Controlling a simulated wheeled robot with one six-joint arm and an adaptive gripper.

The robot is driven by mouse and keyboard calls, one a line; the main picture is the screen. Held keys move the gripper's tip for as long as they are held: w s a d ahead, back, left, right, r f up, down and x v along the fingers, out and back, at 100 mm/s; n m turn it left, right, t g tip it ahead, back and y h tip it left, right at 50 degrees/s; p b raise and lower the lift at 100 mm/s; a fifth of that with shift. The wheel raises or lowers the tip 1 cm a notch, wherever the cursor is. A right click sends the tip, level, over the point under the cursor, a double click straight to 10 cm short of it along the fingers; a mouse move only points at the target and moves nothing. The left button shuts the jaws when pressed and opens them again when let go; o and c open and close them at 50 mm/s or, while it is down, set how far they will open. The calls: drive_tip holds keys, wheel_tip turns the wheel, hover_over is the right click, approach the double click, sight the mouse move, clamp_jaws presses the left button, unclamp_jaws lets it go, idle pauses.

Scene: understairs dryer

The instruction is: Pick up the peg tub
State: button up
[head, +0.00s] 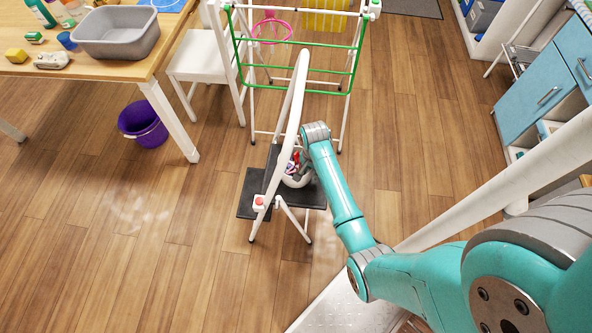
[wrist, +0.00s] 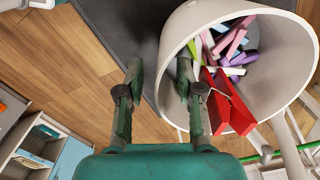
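The peg tub (wrist: 289,88) is a white round tub holding several coloured pegs (wrist: 231,55), red, pink, purple and green. In the head view the tub (head: 298,182) sits on the dark step of a white step stool (head: 254,187). In the wrist view my gripper (wrist: 161,75) is open, with its fingers on either side of the tub's near-left wall. The right finger overlaps the tub's opening and the left finger is outside. A gap shows between the left finger and the wall. In the head view my wrist hides the fingers.
The stool's tall white hoop rail (head: 297,90) rises beside my wrist. A green and white drying rack (head: 350,70) stands behind. A table (head: 110,75) with a grey basin (head: 117,32) and a purple bucket (head: 142,124) are left. Blue cabinets (head: 540,95) are right. Floor at lower left is clear.

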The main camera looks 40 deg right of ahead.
drive_tip(key=shift+f, duration=0.45)
clamp_jaws()
drive_tip(key=shift+r, duration=0.15)
